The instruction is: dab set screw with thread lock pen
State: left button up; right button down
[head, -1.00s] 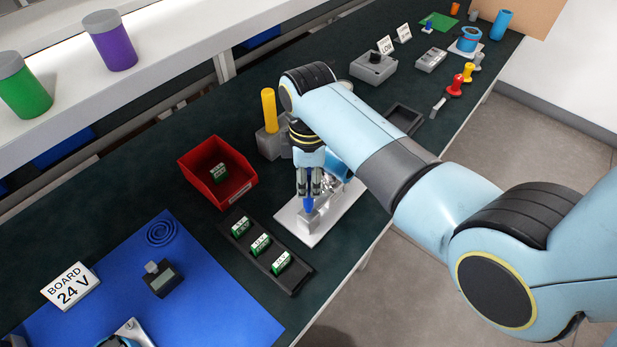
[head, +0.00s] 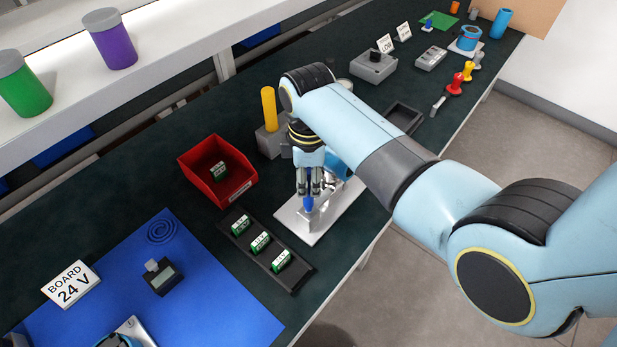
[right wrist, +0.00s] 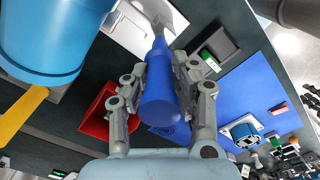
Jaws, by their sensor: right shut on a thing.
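My right gripper (head: 309,190) is shut on a blue pen (head: 308,204), which points down over a small metal fixture (head: 325,208) on a white plate (head: 290,222). In the right wrist view the pen (right wrist: 160,85) lies between the fingers of the gripper (right wrist: 160,75), its narrow end toward the metal fixture (right wrist: 160,12). I cannot tell whether the tip touches it. The set screw is too small or hidden to make out. My left gripper is not in view.
A red bin (head: 205,193) holds a green block. A dark tray (head: 295,278) with several green blocks lies in front of the plate. A yellow cylinder (head: 269,108) on a grey block stands behind. A blue mat (head: 210,290) covers the near left.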

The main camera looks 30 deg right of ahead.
dwell(0.3)
jog(key=shift+r, duration=3.5)
